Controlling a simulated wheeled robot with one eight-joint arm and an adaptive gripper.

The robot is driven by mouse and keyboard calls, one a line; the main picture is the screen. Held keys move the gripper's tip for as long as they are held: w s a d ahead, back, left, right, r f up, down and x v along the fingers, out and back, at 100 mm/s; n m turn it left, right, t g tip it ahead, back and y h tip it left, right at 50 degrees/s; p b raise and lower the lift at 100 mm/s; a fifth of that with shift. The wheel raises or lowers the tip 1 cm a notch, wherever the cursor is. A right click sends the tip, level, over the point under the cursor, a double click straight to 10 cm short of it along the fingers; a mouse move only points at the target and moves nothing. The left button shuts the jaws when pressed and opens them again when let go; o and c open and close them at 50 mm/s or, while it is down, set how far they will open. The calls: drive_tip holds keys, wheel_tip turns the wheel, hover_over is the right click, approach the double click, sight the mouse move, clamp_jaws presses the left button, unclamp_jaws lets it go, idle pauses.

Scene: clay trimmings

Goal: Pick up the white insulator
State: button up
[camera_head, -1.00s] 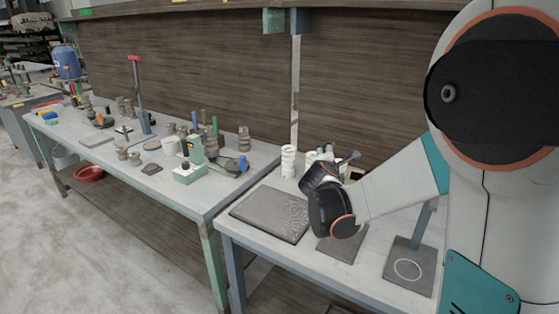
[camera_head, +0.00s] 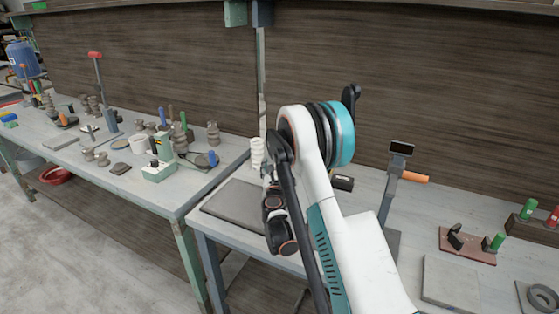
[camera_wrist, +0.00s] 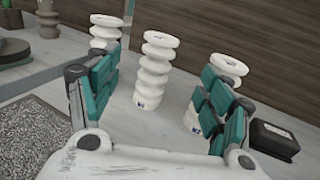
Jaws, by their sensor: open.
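In the wrist view, a white ribbed insulator (camera_wrist: 156,70) stands upright on the table, between and beyond the fingers of my gripper (camera_wrist: 162,82). My gripper is open and empty. A second white insulator (camera_wrist: 105,30) stands behind the left finger, partly covered by it. A third white insulator (camera_wrist: 229,65) stands behind the right finger, also partly covered. In the head view, one white insulator (camera_head: 257,150) shows at the left of my arm, near the back of the near table. My arm hides the others and most of the gripper there.
A dark slab (camera_head: 235,205) lies at the table's left front. A small black box (camera_wrist: 273,140) sits right of the right finger. A stand with an orange handle (camera_head: 414,178) rises right of my arm. A wooden back wall (camera_wrist: 255,40) closes off the rear.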

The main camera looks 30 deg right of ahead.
drive_tip(key=shift+r+b+x, duration=0.15)
drive_tip(key=shift+b+x, duration=0.4)
drive_tip(key=shift+x, duration=1.6)
drive_tip(key=shift+r+b+x, duration=0.2)
drive_tip(key=shift+b+x, duration=0.3)
drive_tip(key=shift+x, duration=1.7)
drive_tip(key=shift+r+b+x, duration=0.15)
drive_tip(key=shift+b+x, duration=0.4)
drive_tip(key=shift+x, duration=1.6)
drive_tip(key=shift+d, duration=0.1)
clamp_jaws()
